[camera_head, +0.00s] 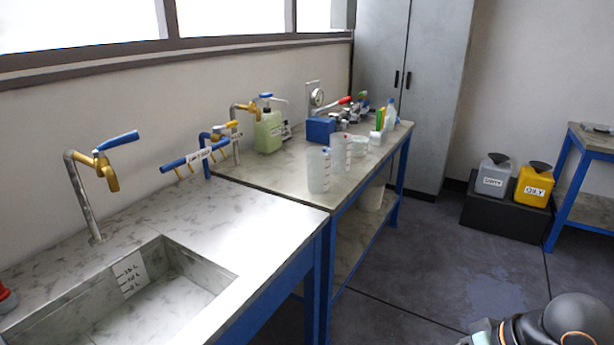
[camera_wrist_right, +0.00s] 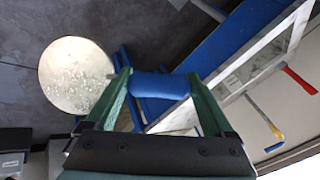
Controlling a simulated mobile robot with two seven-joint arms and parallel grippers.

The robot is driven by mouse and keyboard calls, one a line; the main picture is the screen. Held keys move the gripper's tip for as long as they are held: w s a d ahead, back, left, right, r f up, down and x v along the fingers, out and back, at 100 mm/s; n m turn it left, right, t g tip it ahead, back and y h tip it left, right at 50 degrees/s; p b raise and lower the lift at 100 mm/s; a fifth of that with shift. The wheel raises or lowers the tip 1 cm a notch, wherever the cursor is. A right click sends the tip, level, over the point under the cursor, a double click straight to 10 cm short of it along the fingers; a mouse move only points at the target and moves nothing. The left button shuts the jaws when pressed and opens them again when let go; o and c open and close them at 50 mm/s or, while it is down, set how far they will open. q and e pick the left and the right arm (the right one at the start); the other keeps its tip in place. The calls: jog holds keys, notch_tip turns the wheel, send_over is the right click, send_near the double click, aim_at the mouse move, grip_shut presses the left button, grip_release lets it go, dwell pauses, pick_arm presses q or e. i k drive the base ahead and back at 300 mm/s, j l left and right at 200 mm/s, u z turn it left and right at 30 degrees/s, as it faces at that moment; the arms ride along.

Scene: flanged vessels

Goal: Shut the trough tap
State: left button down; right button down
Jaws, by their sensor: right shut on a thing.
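A brass tap (camera_head: 106,170) with a blue lever (camera_head: 118,141) stands on a grey pipe behind the sink trough (camera_head: 205,260) in the head view. The lever slants up to the right; whether water runs cannot be told. My right gripper (camera_wrist_right: 154,84), with green fingers, shows only in the right wrist view. It is shut on a blue bar-like piece (camera_wrist_right: 160,85); I cannot tell what this belongs to. My left gripper is in neither view.
A blue-handled rail (camera_head: 195,158) and another brass tap (camera_head: 247,107) stand further along the bench. Clear beakers (camera_head: 318,170) stand near its front edge. Grey (camera_head: 495,178) and yellow (camera_head: 533,186) jugs sit at right. A pale round surface (camera_wrist_right: 76,75) shows beside my gripper.

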aim_at(260, 214)
jog(key=u, duration=0.6)
jog(key=i+l+u, duration=0.2)
jog(key=u, duration=0.2)
jog(key=i+l+u, duration=0.1)
jog(key=l+u, duration=0.3)
jog(key=i+l+u, duration=0.2)
jog(key=l+u, duration=0.2)
jog(key=l, duration=0.2)
jog(key=i+l, duration=0.1)
jog(key=l, duration=0.6)
jog(key=i+l+u, duration=0.1)
jog(key=l, duration=0.55)
